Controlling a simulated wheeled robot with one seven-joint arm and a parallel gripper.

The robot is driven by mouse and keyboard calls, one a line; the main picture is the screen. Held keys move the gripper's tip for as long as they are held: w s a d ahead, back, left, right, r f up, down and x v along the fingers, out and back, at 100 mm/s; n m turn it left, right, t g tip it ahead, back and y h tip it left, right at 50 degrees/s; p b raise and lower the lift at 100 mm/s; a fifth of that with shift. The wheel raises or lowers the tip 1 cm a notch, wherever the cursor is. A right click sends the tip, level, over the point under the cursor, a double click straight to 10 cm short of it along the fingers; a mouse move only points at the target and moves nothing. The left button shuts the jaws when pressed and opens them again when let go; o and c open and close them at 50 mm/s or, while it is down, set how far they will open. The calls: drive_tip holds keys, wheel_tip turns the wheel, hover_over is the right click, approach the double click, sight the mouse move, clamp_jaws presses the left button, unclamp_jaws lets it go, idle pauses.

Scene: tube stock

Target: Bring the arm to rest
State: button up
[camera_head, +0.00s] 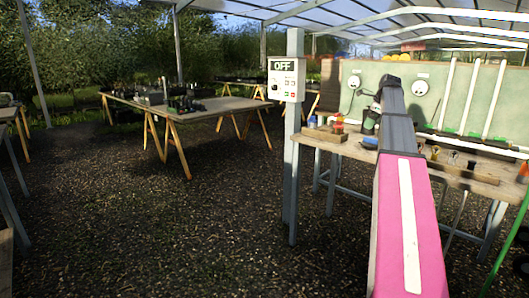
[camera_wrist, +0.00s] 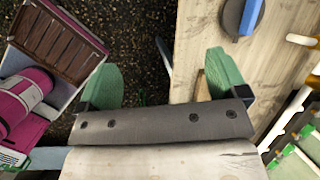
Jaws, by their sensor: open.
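My arm (camera_head: 405,200), pink with a grey forward part, reaches out over the near edge of the workbench (camera_head: 340,145). In the wrist view my gripper (camera_wrist: 162,80) has its two green fingers spread wide apart. Nothing is between them; dark gravel and the edge of the wooden bench top (camera_wrist: 205,40) show past them. The right finger is over the bench top and the left one over the ground. In the head view the fingers are hard to make out at the arm's far end.
A blue and grey round item (camera_wrist: 243,14) lies on the bench. A green panel (camera_head: 440,85) with upright white tubes (camera_head: 447,95) stands behind. A post carries a box (camera_head: 286,80) reading OFF. Another table (camera_head: 200,110) stands at the back left. Open gravel (camera_head: 150,230) lies left.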

drive_tip(key=s+a+f+n+g, duration=0.1)
drive_tip(key=s+a+f+n, duration=0.3)
drive_tip(key=f, duration=0.5)
drive_tip(key=s+a+f+n, duration=0.25)
drive_tip(key=a+f, duration=0.35)
drive_tip(key=f, duration=0.4)
drive_tip(key=s+a+f+n+g, duration=0.1)
drive_tip(key=s+a+f+n, duration=0.3)
drive_tip(key=f, duration=0.5)
drive_tip(key=s+a+f+n+g+h, duration=0.1)
drive_tip(key=s+a+f+n, duration=0.6)
drive_tip(key=s+f, duration=0.3)
drive_tip(key=s+a+f+n+h, duration=0.1)
drive_tip(key=s+a+f+n, duration=0.5)
drive_tip(key=s+f, duration=0.4)
drive_tip(key=shift+s+a+f+n+g, duration=0.15)
drive_tip(key=shift+s+a+n+g, duration=0.1)
drive_tip(key=shift+a+n+g, duration=0.2)
